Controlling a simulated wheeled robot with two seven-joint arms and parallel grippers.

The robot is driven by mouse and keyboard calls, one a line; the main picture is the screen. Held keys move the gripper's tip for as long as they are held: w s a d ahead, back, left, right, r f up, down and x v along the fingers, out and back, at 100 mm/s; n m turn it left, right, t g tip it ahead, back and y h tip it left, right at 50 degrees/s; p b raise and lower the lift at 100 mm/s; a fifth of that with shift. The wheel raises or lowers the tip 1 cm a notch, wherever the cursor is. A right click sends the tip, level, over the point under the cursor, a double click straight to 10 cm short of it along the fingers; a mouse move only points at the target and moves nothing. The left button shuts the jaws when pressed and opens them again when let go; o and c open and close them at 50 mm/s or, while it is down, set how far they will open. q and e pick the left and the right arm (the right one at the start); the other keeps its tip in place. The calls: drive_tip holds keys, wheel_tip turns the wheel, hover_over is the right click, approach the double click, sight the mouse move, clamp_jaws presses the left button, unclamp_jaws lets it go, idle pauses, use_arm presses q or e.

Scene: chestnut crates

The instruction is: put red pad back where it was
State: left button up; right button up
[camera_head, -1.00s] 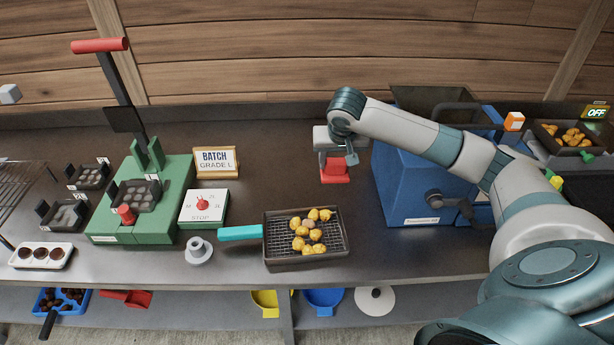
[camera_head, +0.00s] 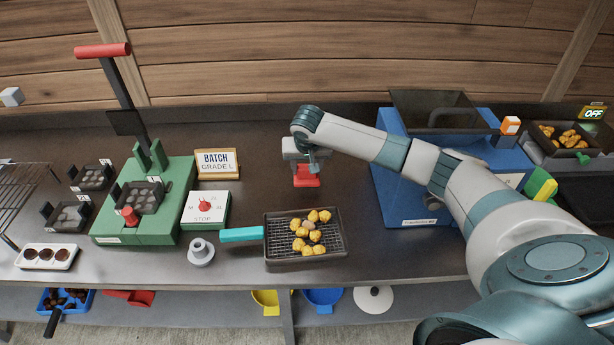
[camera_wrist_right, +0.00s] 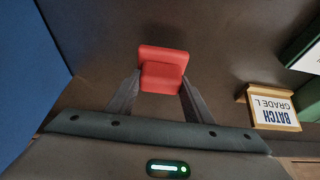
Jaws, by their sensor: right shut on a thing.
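The red pad (camera_head: 306,178) is in my right gripper (camera_head: 303,164), over the back middle of the dark counter, behind the roasting pan. In the right wrist view the red pad (camera_wrist_right: 163,66) sits between the two fingertips, which press on its sides. It is a small red block with a raised square part. I cannot tell whether its underside touches the counter. My left gripper is not in view.
The pan (camera_head: 305,263) of yellow chestnuts stands in front. The BATCH sign (camera_head: 217,162), STOP box (camera_head: 206,212) and green press (camera_head: 165,215) are to the left, the blue machine (camera_head: 400,200) to the right. Bare counter surrounds the pad.

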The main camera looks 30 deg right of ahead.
sight(307, 177)
wheel_tip(307, 177, down, 3)
drive_tip(key=shift+r+p, duration=0.15)
drive_tip(key=shift+p, duration=0.45)
drive_tip(key=shift+f, duration=0.6)
drive_tip(key=shift+f, duration=0.1)
drive_tip(key=o, duration=1.2)
drive_tip(key=b+v, duration=0.2)
drive_tip(key=v, duration=1)
